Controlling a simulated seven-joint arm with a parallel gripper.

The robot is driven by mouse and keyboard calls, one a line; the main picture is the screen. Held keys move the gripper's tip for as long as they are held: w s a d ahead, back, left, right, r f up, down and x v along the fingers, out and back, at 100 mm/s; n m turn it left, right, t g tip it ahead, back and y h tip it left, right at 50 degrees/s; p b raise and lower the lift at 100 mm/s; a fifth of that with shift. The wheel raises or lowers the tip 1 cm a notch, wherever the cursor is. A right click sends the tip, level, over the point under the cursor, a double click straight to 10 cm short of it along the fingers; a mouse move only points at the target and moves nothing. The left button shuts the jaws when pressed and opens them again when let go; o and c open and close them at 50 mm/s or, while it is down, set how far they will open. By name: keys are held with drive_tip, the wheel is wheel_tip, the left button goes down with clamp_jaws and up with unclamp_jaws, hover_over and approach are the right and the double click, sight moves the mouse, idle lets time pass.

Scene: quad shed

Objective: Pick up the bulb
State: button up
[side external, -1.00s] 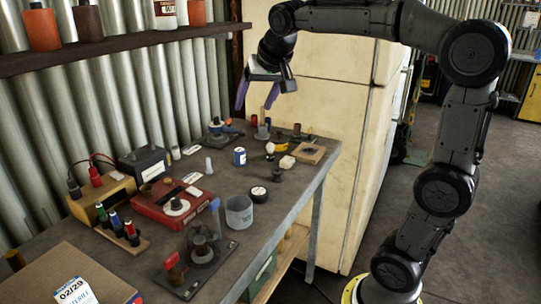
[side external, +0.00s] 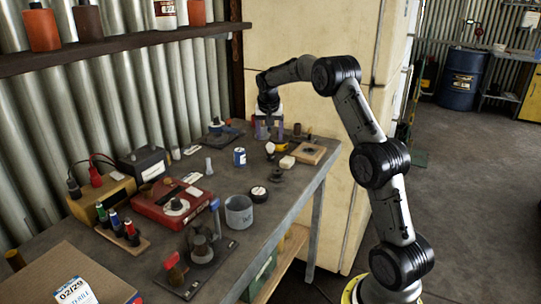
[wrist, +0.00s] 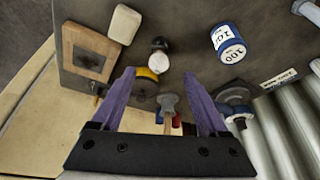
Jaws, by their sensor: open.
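The bulb, pale and rounded with a dark part at one end, stands among small parts at the far end of the bench in the side view (side external: 270,147). In the wrist view the bulb (wrist: 158,62) lies just beyond the fingertips, near the middle of the gap. My gripper (side external: 268,132) is low over the back of the bench, behind the bulb. Its two purple fingers are apart with nothing held, as the wrist view of my gripper (wrist: 160,78) shows. A yellow item (wrist: 147,75) lies close beside the bulb.
A white block (side external: 287,162) and a wooden board (side external: 308,154) sit near the bulb. A blue-and-white tin (side external: 239,157) stands to its left. The fridge (side external: 330,95) stands behind the bench.

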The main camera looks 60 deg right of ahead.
sight(270, 144)
drive_tip(key=shift+x, duration=4.25)
drive_tip(key=shift+d, duration=0.15)
drive_tip(key=shift+r, duration=0.1)
clamp_jaws()
